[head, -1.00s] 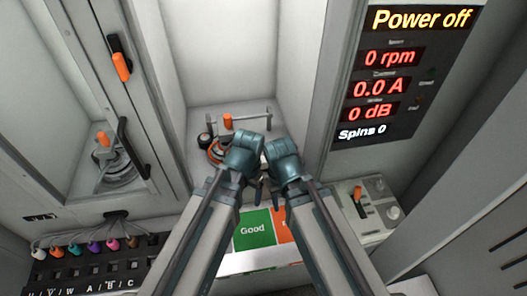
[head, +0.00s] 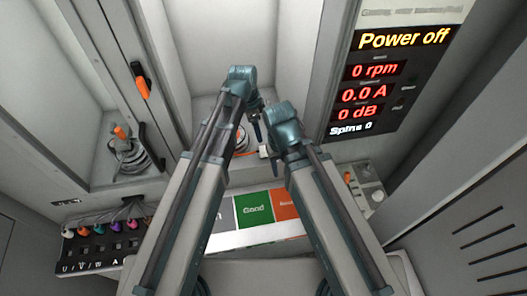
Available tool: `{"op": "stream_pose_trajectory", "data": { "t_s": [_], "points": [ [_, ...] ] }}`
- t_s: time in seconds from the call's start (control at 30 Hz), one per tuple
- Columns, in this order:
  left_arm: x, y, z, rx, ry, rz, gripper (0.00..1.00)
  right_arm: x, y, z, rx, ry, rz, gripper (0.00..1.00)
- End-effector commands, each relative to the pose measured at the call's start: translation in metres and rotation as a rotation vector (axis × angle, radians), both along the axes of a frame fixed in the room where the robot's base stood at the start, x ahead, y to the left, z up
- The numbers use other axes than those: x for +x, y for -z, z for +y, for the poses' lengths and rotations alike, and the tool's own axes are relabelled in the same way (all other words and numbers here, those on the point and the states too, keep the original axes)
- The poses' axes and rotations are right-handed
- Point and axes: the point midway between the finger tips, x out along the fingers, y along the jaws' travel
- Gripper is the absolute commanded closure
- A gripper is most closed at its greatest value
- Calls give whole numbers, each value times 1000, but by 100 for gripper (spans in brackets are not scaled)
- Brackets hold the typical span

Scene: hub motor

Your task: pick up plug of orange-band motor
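The orange-band motor (head: 242,141) sits on the grey floor of the central bay in the head view. Only part of it and its orange ring shows, because my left arm covers the rest. A small pale piece (head: 264,151) lies just right of it, beside my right gripper; I cannot tell whether it is the plug. My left gripper (head: 257,133) points down just right of the motor. My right gripper (head: 275,163) is low and close to the pale piece, mostly hidden by its own wrist. The finger gaps of both are too small to make out.
A display panel (head: 372,85) reading "Power off" stands at right, with a control box (head: 362,187) below. A sign with a green "Good" field (head: 254,209) is in front. At left are coloured connectors (head: 100,229) and a side compartment with an orange-topped fixture (head: 121,132).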

Motion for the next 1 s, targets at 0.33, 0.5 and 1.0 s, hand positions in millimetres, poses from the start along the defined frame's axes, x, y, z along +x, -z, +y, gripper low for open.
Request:
{"op": "stream_pose_trajectory", "data": {
  "t_s": [0.33, 0.5, 1.0],
  "points": [
    [1, 46, -6, 1, -1, 0, 22, 0, 46, 0, -1, -6, 0, 50],
    [2, 70, -10, 1, -1, 0, 22, 0, 70, 0, -1, -6, 0, 50],
    [3, 90, -14, 1, -1, 0, 22, 0, 90, 0, -1, -5, 0, 50]
  ]
}}
